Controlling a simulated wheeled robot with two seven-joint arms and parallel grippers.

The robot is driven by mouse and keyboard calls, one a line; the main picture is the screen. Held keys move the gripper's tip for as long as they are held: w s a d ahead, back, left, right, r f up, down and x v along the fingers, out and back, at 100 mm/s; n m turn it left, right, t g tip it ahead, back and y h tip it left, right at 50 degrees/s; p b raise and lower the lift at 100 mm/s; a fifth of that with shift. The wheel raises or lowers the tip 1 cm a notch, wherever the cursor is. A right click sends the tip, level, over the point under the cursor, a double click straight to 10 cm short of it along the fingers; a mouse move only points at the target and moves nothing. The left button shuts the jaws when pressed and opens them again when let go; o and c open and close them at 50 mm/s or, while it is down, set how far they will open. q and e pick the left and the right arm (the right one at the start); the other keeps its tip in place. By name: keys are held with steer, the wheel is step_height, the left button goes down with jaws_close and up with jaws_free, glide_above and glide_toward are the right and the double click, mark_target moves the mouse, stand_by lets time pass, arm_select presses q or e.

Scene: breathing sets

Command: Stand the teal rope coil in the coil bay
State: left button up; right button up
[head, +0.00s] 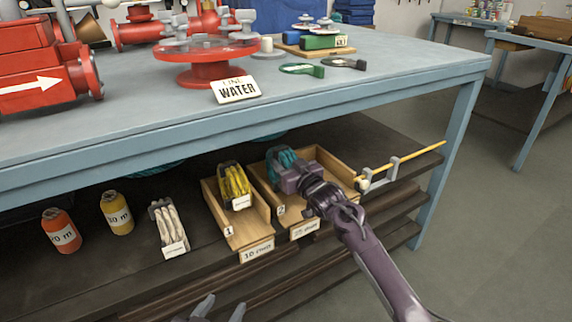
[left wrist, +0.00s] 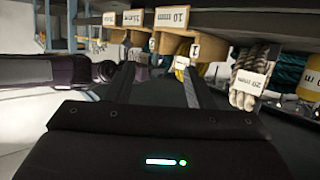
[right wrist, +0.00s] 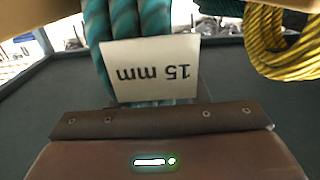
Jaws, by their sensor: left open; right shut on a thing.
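The teal rope coil (head: 280,156) is in my right gripper (head: 293,180), over the left part of the right-hand wooden bay (head: 340,168). In the right wrist view the teal coil (right wrist: 155,20) hangs in front of the palm, with an upside-down "15 mm" tag. The right fingertips are mostly hidden behind the tag. The bay has a "2" mark and a front label. Whether the coil touches the bay floor cannot be told. My left gripper (head: 212,308) is open and empty at the bottom edge, low in front of the shelf; its fingers (left wrist: 155,85) show apart.
A yellow coil (head: 234,182) stands in the neighbouring "10 mm" bay (head: 248,228). A white coil (head: 168,222), a yellow spool (head: 117,212) and an orange spool (head: 61,230) stand left. A yellow rod (head: 415,158) on a bracket is at right. The tabletop (head: 400,75) overhangs the shelf.

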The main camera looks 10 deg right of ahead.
steer(key=shift+w+a, duration=0.15)
steer(key=shift+w, duration=0.15)
steer(key=shift+w+a+b, duration=0.1)
steer(key=shift+w+b, duration=0.15)
steer(key=shift+b, duration=0.25)
arm_select(q)
step_height(320, 180, up, 10)
steer(key=w+t+h, duration=0.1)
steer(key=t, duration=0.4)
steer(key=shift+w+h, duration=0.4)
arm_select(e)
steer(key=shift+f, duration=0.45)
arm_select(q)
steer(key=shift+a+r, duration=0.1)
arm_select(e)
steer(key=o, duration=1.3)
steer(key=shift+f, duration=0.2)
steer(key=shift+s, duration=0.1)
